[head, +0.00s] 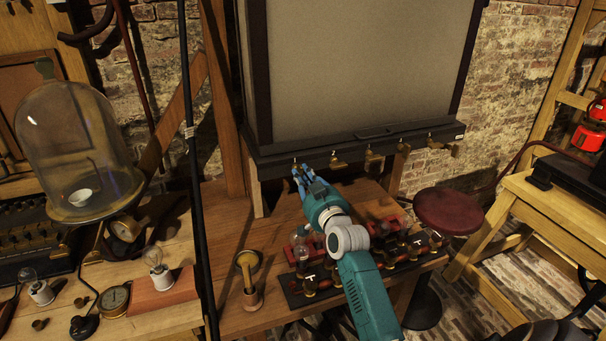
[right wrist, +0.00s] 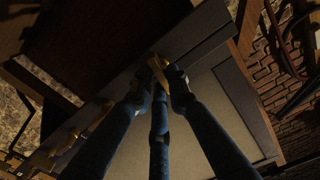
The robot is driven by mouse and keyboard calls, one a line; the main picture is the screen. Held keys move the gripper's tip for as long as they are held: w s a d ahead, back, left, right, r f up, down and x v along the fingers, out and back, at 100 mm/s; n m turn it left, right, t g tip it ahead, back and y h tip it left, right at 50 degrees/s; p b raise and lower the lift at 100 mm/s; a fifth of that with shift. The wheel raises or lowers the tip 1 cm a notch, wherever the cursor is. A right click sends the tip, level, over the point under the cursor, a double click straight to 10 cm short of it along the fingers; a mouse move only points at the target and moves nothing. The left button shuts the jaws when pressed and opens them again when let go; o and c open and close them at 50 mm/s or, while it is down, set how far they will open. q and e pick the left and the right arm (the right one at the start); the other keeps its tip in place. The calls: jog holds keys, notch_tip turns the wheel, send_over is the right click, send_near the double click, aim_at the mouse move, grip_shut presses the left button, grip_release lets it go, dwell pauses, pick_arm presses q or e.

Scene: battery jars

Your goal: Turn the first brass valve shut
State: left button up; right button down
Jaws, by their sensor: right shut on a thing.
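A row of small brass valves runs along the dark lower ledge of the tall grey-panelled cabinet (head: 262,152). My right gripper (head: 299,173) reaches up to the valve at the left end of the row (head: 295,161), which it mostly hides in the head view. In the right wrist view my right gripper (right wrist: 160,92) has its blue fingers closed around this brass valve (right wrist: 158,68). The neighbouring valve (head: 337,161) stands free to the right, and another valve (head: 371,157) is beyond it. My left gripper is not in view.
Below the cabinet, a wooden bench (head: 230,225) holds a dark board with brass fittings (head: 310,290), partly behind my right arm. A glass bell jar (head: 75,150) stands at left. A red stool (head: 448,211) is at right. A black pole (head: 198,200) stands left of my arm.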

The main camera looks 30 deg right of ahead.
jog(key=shift+f+m+p, duration=0.2)
jog(key=shift+m+p, duration=0.8)
jog(key=shift+m, duration=2.95)
jog(key=shift+f+m+p, duration=0.15)
jog(key=shift+m+p, duration=0.85)
jog(key=shift+m, duration=2.95)
jog(key=c, duration=1.7)
grip_release()
jog(key=shift+f, duration=0.1)
jog(key=v, duration=1.2)
